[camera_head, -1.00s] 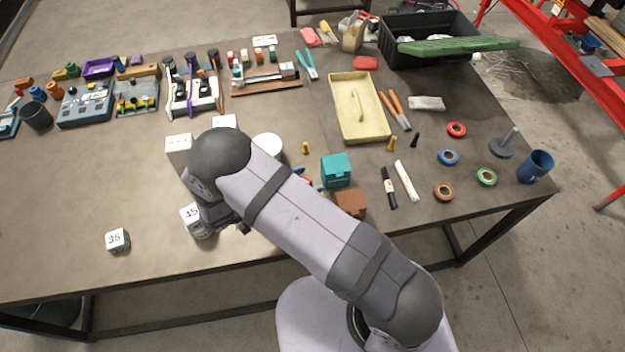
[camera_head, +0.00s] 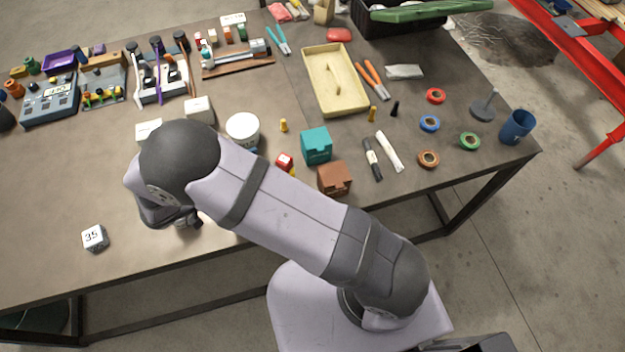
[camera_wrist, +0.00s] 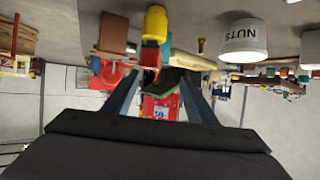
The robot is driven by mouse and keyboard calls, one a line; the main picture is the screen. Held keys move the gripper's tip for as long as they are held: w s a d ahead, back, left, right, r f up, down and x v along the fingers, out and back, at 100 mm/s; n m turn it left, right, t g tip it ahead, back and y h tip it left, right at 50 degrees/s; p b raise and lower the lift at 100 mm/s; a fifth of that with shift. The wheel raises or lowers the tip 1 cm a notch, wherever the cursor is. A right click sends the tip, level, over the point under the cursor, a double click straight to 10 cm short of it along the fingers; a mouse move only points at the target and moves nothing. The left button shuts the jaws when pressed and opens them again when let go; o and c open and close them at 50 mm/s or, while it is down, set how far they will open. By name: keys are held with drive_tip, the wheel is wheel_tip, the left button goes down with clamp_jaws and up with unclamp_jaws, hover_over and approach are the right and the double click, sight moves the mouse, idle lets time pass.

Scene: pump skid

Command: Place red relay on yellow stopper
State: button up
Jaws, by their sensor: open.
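The red relay (camera_head: 284,160) is a small red block near the table's middle, left of a teal box. A yellow piece, likely the yellow stopper (camera_head: 292,172), shows just below it, partly hidden by my arm. In the wrist view, which is upside down, the yellow stopper (camera_wrist: 155,24) and the red relay (camera_wrist: 151,57) touch end to end, and the relay seems to sit on top of it. My gripper (camera_wrist: 160,88) is open, its two fingers apart with nothing held between them. The relay is beyond the fingertips. In the head view my arm hides the gripper.
A teal box (camera_head: 316,145), a brown box (camera_head: 334,178) and a white tub (camera_head: 243,128) stand close around the relay.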

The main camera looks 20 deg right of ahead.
drive_tip(key=w+a+r+n+t+y, duration=0.1)
drive_tip(key=w+r+n+t+y, duration=0.15)
drive_tip(key=w+y, duration=0.35)
drive_tip(key=w+a+r+n+t+y, duration=0.1)
drive_tip(key=w+r+n+y, duration=0.25)
drive_tip(key=w, duration=0.35)
drive_tip(key=s+d+n+g, duration=0.2)
drive_tip(key=s+d, duration=0.3)
drive_tip(key=s, duration=0.4)
drive_tip(key=s+d+n+g+y, duration=0.1)
drive_tip(key=s+d+g, duration=0.3)
drive_tip(key=s, duration=0.5)
drive_tip(key=s+d+f+n+g+y, duration=0.1)
drive_tip(key=s+d+n+g, duration=0.2)
drive_tip(key=s+d, duration=0.3)
drive_tip(key=s+g, duration=0.1)
drive_tip(key=s, duration=0.2)
drive_tip(key=shift+s+d+n, duration=0.2)
drive_tip(key=shift+d+n, duration=0.05)
drive_tip(key=shift+n, duration=0.05)
